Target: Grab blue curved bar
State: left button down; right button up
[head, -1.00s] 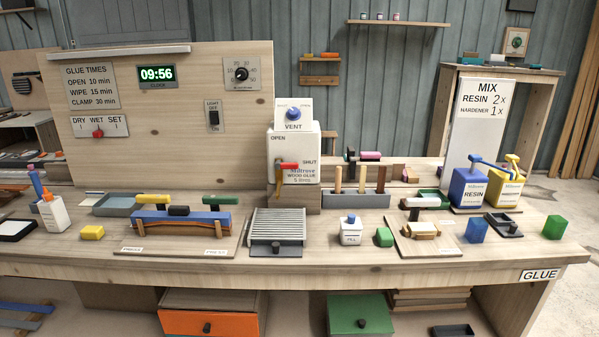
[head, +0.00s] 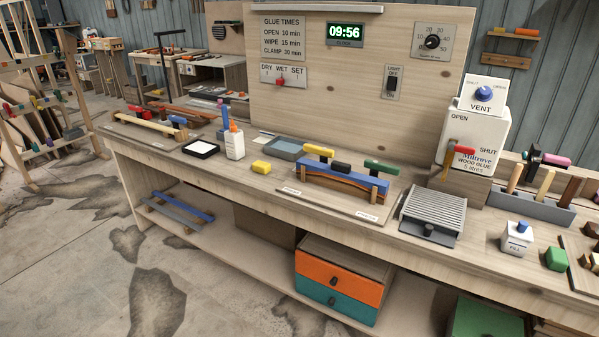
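A blue bar (head: 340,179) sits on the bench in a wooden press form, above a thin orange-brown curved strip. Clamps with yellow, dark and green handles stand along it. Another blue bar (head: 183,206) lies on the lower shelf at the left, beside a grey bar (head: 172,214), both resting on small cross supports. It looks straight or only slightly curved; I cannot tell which. Neither of my grippers shows in the head view.
The workbench (head: 225,185) runs across the view. An orange and teal drawer unit (head: 340,280) stands below.

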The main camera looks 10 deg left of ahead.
aim_at(338, 168)
jog(key=i+j, duration=0.25)
jog(key=j, duration=0.15)
jog(key=i+j+z, duration=0.1)
jog(key=i+j, duration=0.4)
jog(key=j, duration=0.3)
